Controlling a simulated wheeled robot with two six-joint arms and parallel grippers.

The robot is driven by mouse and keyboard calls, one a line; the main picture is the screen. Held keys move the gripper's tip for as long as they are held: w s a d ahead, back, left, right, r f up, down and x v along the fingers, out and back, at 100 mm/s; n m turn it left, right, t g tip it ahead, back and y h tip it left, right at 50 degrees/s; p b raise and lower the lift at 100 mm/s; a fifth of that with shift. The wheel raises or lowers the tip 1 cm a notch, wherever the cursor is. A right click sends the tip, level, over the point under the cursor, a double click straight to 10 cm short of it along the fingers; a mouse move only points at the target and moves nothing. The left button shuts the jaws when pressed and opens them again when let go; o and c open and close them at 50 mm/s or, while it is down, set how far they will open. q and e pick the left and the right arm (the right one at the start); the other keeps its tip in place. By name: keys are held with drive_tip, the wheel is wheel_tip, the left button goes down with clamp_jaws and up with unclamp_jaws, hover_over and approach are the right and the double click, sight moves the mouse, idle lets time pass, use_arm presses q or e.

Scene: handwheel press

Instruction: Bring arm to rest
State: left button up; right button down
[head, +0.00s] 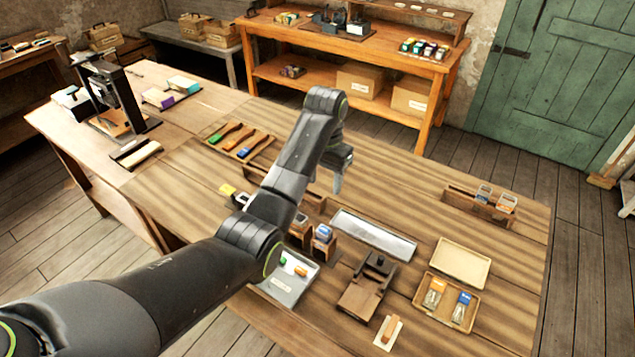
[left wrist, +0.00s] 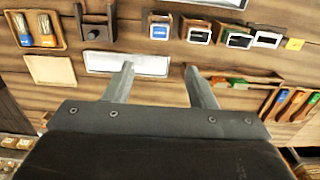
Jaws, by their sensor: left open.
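My left arm comes in from the left in the head view and reaches over the middle of the wooden table (head: 400,170). My left gripper (head: 338,178) hangs above the table, beyond the long metal tray (head: 373,233). In the left wrist view the two fingers of the left gripper (left wrist: 160,85) stand wide apart with nothing between them. The metal tray also shows there (left wrist: 125,63), just past the fingertips. My right gripper shows in neither view.
A wooden press-like block (head: 368,285) and a tray with two brushes (head: 448,300) stand at the front right. A rack of coloured-handled tools (head: 240,140) lies at the left. A wooden holder (head: 480,205) stands at the right. The table's far middle is mostly clear.

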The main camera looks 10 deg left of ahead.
use_arm(q)
drive_tip(key=shift+w+d+r, duration=0.1)
drive_tip(key=shift+w+r, duration=0.05)
drive_tip(key=shift+w, duration=0.05)
drive_tip(key=shift+w, duration=0.1)
